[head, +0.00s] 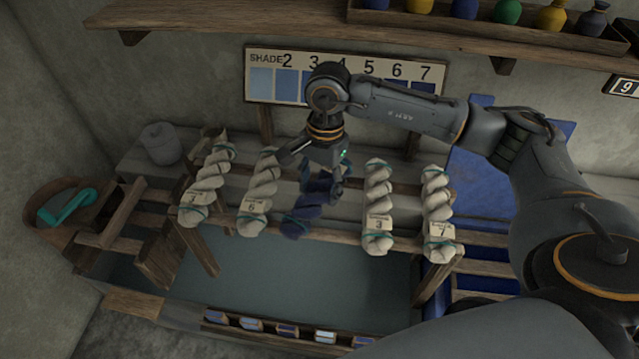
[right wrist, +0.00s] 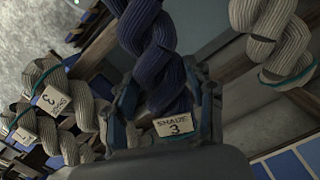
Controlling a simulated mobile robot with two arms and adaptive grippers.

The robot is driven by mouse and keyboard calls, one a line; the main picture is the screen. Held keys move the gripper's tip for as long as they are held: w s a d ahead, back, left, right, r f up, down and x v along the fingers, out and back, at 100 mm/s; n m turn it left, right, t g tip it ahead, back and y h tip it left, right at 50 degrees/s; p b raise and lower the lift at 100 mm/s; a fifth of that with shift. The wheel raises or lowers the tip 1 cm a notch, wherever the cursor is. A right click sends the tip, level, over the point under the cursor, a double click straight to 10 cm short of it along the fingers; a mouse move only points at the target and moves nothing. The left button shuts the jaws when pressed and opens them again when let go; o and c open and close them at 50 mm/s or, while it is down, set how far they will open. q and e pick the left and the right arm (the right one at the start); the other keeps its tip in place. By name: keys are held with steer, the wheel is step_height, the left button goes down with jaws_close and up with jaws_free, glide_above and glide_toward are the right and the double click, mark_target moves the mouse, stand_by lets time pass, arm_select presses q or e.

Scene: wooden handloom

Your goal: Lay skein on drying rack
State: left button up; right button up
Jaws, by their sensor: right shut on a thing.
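A dark blue twisted skein (head: 300,216) is at the wooden drying rack (head: 148,217), in the gap between two pale skeins on its left and two on its right. My right gripper (head: 326,184) is over the rack, shut on the blue skein, and hides its upper part in the head view. In the right wrist view the blue skein (right wrist: 160,62) lies between the fingers (right wrist: 164,100), and its tag reads SHADE 3. I cannot tell whether the skein rests on the rails. My left gripper is not in view.
Pale skeins (head: 377,208) lie across the rails close on both sides. A vat of dark liquid (head: 290,275) is below. A shade board (head: 263,82) hangs behind, under a shelf of coloured bottles (head: 506,12). A grey pot (head: 160,144) stands at left.

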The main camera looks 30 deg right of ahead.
steer(key=shift+f, duration=0.15)
steer(key=o, duration=1.4)
